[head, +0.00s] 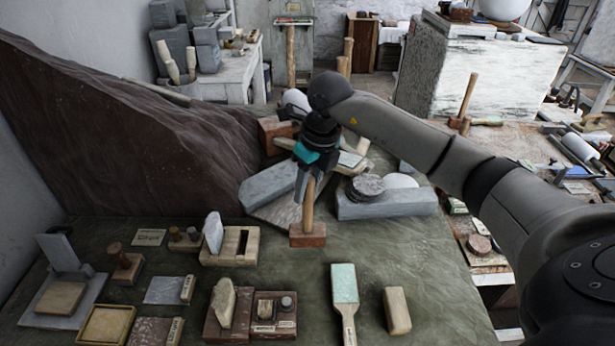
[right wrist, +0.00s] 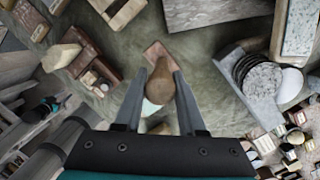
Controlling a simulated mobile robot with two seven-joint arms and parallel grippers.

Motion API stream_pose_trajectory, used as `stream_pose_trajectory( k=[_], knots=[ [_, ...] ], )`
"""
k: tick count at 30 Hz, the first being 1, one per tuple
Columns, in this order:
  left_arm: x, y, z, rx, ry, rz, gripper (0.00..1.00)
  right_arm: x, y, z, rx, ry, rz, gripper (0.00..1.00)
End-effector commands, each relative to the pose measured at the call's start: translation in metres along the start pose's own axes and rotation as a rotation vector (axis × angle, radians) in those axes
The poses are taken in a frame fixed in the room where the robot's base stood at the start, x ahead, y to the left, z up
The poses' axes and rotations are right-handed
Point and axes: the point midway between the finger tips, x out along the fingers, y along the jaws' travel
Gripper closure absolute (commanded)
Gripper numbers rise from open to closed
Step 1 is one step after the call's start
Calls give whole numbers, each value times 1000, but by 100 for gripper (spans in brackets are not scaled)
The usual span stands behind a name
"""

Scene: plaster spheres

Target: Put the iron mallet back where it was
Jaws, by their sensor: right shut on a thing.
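The mallet (head: 308,236) has a brown block head and a pale wooden handle. It hangs upright, head down, over the green tabletop in the head view. My right gripper (head: 309,182) is shut on the upper handle. In the right wrist view the fingers of my right gripper (right wrist: 161,84) close on both sides of the handle, and the mallet's head (right wrist: 157,53) shows beyond them. I cannot tell whether the head touches the tabletop. My left gripper does not show in the head view.
A wooden box (head: 230,246) with an upright pale stone stands just left of the mallet. A grey slab (head: 387,206) with round discs lies to the right. A green-faced paddle (head: 344,284) and a wooden block (head: 397,310) lie in front. Green tabletop (head: 420,265) is bare at right.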

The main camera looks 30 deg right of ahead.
Motion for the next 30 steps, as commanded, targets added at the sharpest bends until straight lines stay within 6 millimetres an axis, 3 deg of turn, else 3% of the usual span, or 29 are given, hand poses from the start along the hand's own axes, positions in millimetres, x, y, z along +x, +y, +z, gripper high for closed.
stream_pose_trajectory(
  k=[9, 21, 22, 30],
  knots=[
    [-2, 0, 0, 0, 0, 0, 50, 34, -2, -5, 0, -6, 1, 100],
    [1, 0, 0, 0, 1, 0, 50, 39, -2, -5, -1, -8, 0, 100],
    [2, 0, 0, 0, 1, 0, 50, 42, -2, -8, -1, 1, 0, 60],
    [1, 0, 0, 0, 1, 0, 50, 41, -2, -8, 0, 2, 0, 31]
  ],
)
